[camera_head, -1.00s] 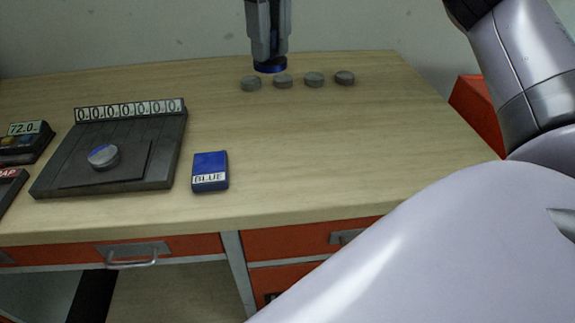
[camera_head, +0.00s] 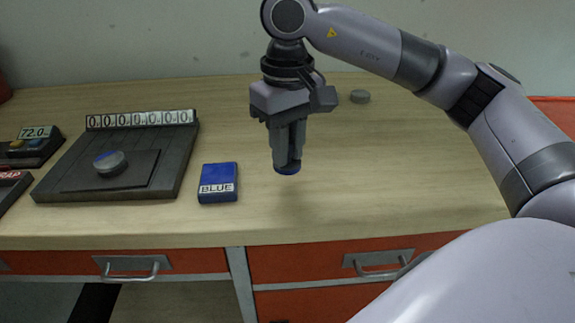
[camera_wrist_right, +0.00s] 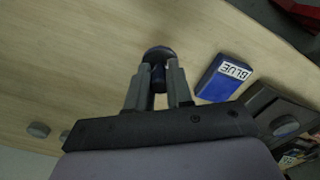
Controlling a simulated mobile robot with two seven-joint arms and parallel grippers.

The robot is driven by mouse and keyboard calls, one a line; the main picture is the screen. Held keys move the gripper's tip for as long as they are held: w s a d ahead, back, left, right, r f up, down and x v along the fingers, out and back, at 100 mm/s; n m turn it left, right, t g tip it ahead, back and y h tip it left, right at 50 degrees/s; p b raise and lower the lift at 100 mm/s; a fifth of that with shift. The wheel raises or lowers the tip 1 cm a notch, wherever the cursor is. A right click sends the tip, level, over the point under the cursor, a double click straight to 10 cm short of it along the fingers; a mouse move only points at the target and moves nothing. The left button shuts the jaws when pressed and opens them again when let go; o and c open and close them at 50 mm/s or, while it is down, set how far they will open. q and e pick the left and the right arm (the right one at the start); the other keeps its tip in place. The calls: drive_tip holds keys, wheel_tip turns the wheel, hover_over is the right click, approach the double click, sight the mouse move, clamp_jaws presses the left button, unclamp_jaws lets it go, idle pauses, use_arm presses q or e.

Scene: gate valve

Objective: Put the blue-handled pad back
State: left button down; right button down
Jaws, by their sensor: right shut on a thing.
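My right gripper (camera_head: 287,158) points down above the table and is shut on the blue-handled pad (camera_head: 288,169). The wrist view shows the pad's round dark disc (camera_wrist_right: 159,53) just beyond the fingertips and its dark blue handle between them. The pad appears to hang above the wood, right of the blue block labelled BLUE (camera_head: 218,183), and apart from it. This block also shows to the right of the fingers in the wrist view (camera_wrist_right: 222,82). My left gripper is not in view.
A dark slab with a digit display (camera_head: 165,180) stands left of the block and carries a grey puck with some blue on top (camera_head: 110,163). A grey puck (camera_head: 360,96) sits at the back. A device reading 72.0 (camera_head: 32,146) is at far left. The right tabletop is clear.

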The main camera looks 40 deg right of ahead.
sight(288, 168)
wheel_tip(288, 168, down, 4)
drive_tip(key=shift+r, duration=0.1)
drive_tip(key=shift+f, duration=0.3)
drive_tip(key=c, duration=1)
unclamp_jaws()
drive_tip(key=shift+r, duration=0.1)
